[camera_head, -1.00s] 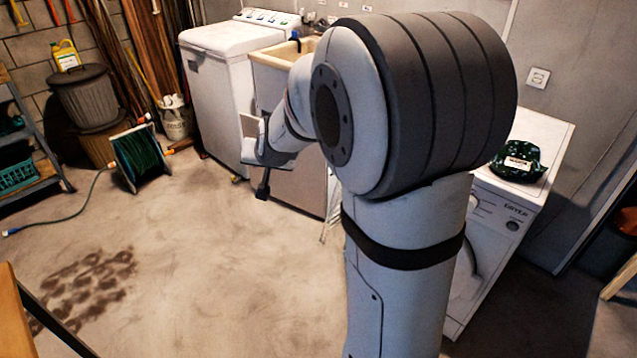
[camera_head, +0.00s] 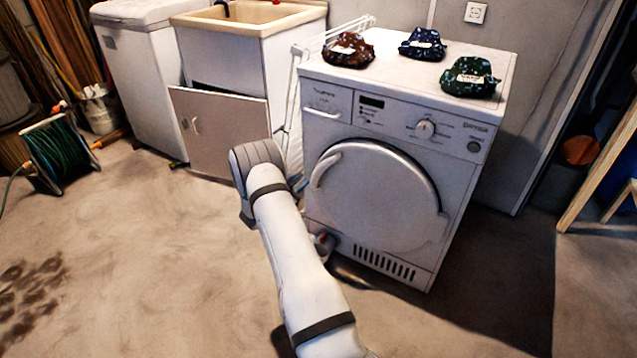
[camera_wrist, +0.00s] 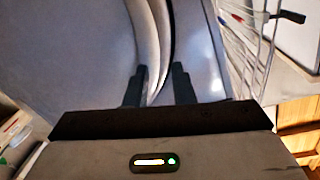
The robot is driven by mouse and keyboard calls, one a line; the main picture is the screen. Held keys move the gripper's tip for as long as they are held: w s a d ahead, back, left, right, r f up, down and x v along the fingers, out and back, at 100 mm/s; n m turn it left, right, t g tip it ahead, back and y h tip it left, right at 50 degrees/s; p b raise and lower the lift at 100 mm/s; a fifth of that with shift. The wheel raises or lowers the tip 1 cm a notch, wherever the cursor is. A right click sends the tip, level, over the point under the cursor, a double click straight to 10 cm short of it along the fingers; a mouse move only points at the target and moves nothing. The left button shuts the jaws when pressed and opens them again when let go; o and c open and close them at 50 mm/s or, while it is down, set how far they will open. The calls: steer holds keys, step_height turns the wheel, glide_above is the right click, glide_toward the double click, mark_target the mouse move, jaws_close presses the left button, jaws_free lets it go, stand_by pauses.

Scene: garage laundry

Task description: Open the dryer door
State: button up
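The white dryer (camera_head: 425,200) stands right of centre in the head view. Its round door (camera_head: 380,200) looks shut, with a curved pale handle (camera_head: 324,170) along its left edge. In the wrist view the handle (camera_wrist: 152,35) runs down between the two dark fingers of my gripper (camera_wrist: 158,88). The fingers stand apart on either side of it, with a gap showing on at least the right side. Firm contact with the handle cannot be seen. In the head view my arm reaches low to the dryer's front left, and the fingertips cannot be made out.
Three dark patterned bundles, one brownish (camera_head: 348,50), one blue (camera_head: 423,43) and one green (camera_head: 470,77), lie on the dryer. A white drying rack (camera_head: 292,125) stands close on its left, beside the sink cabinet (camera_head: 215,130). Open floor lies in front.

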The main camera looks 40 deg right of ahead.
mark_target(315, 176)
steer(key=shift+g, duration=0.3)
steer(key=x, duration=0.2)
steer(key=b+x, duration=0.1)
steer(key=x, duration=0.2)
steer(key=f+b+x, duration=0.1)
steer(key=x, duration=0.2)
steer(key=shift+s, duration=0.4)
steer(key=shift+w+r, duration=0.1)
steer(key=shift+r, duration=0.05)
jaws_close()
